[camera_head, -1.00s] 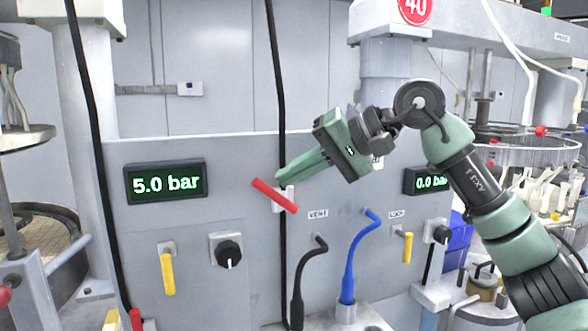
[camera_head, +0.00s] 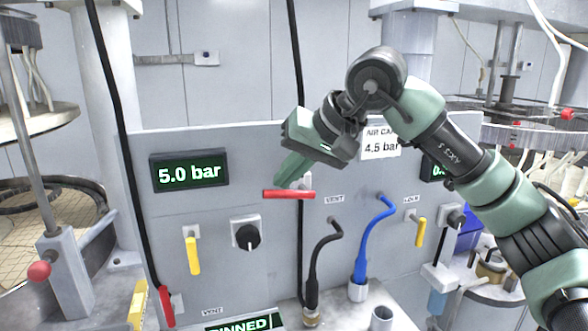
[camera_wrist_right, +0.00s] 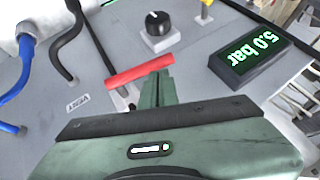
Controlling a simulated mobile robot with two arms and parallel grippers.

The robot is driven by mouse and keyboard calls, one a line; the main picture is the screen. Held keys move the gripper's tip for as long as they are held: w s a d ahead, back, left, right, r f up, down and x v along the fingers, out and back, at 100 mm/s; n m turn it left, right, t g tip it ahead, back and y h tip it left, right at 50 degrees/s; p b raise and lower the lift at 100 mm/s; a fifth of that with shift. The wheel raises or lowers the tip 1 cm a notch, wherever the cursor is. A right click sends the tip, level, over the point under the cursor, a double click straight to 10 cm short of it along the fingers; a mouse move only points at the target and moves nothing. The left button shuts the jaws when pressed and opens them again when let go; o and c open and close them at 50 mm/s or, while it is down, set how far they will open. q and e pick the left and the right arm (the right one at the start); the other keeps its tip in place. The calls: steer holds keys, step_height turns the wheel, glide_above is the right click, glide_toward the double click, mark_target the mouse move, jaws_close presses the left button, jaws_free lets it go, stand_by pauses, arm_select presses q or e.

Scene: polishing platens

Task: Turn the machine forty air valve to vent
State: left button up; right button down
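The red valve lever (camera_head: 289,194) is on the grey panel (camera_head: 225,142), lying level to the left and right of its pivot in the head view. My right gripper (camera_head: 283,183) is at the lever from above, its green fingertips against or very near its left half. In the right wrist view the red lever (camera_wrist_right: 139,73) crosses just past the fingertips (camera_wrist_right: 160,76). The fingers look shut together, with nothing seen between them. A VENT label (camera_head: 335,198) is right of the lever. A green display (camera_head: 188,173) reads 5.0 bar. My left gripper is not in view.
Below the lever are a black hose (camera_head: 320,262), a blue hose (camera_head: 366,245), a black knob (camera_head: 246,235) and yellow handles (camera_head: 193,255). A white sign (camera_head: 381,144) reads 4.5 bar. My right arm partly hides the right display (camera_head: 436,170). A black cable hangs behind the lever.

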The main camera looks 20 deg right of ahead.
steer(key=shift+a+f, duration=0.45)
steer(key=shift+a, duration=0.05)
steer(key=shift+f, duration=0.1)
stand_by(0.3)
steer(key=shift+d, duration=0.1)
